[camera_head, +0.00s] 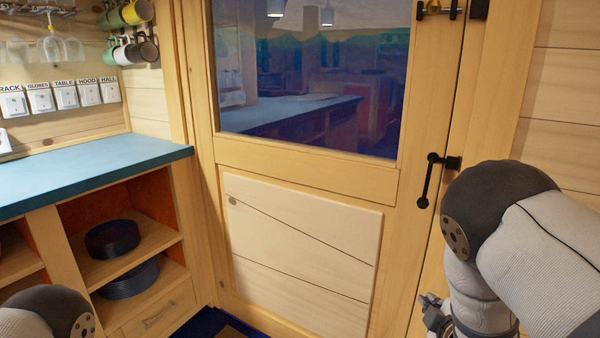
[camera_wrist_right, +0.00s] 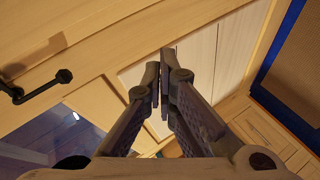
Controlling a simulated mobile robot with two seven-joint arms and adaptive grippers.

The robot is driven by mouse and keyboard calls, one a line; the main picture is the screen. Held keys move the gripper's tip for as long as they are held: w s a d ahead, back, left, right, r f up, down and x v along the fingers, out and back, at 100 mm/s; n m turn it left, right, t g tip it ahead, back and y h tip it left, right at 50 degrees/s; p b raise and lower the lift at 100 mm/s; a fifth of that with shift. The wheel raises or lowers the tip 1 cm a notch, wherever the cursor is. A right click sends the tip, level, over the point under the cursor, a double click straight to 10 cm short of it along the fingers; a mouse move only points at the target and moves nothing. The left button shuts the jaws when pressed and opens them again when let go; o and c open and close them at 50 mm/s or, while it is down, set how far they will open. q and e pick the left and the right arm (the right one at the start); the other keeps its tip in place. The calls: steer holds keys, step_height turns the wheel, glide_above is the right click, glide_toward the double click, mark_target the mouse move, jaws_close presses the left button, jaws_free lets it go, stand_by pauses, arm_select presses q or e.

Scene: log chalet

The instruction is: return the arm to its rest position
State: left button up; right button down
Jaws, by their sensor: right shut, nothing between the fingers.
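My right arm (camera_head: 545,240) is bent at the right side of the head view. Only a small part of my right gripper (camera_head: 436,314) shows low at the bottom edge there. In the right wrist view my right gripper (camera_wrist_right: 162,88) has its fingertips together with nothing between them. It points toward the light wooden door (camera_head: 308,180), and a pale panel of the door lies beyond the fingertips. I cannot tell the gap to the door. A dark joint of my left arm (camera_head: 55,310) shows at the bottom left; the left gripper is out of view.
The door has a black handle (camera_head: 428,182), also seen in the right wrist view (camera_wrist_right: 35,88), and a glass window (camera_head: 315,75). A blue counter (camera_head: 90,168) stands at left above shelves with dark plates (camera_head: 112,238). Mugs (camera_head: 135,50) and labelled switches (camera_head: 65,95) are on the wall.

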steer(key=s+a+f+m+g, duration=0.1)
steer(key=s+f+m+g, duration=0.25)
steer(key=s+f, duration=0.55)
steer(key=s+f+m+g, duration=0.3)
steer(key=s+f+g, duration=0.15)
steer(key=s, duration=0.85)
arm_select(q)
steer(key=shift+w+r+t+p, duration=0.4)
steer(key=shift+w+r+p, duration=0.25)
steer(key=shift+w+r, duration=0.3)
arm_select(e)
steer(key=s+a+m+g+y, duration=0.1)
steer(key=s+a+m+g, duration=0.1)
steer(key=s, duration=1)
steer(key=s+a+f+m+g+y, duration=0.1)
steer(key=s+a+m+g, duration=0.2)
steer(key=s, duration=1)
steer(key=a+g, duration=0.1)
steer(key=g, duration=0.1)
steer(key=shift+s+a+g+y, duration=0.25)
steer(key=shift+s+g+y, duration=0.05)
steer(key=shift+w, duration=0.1)
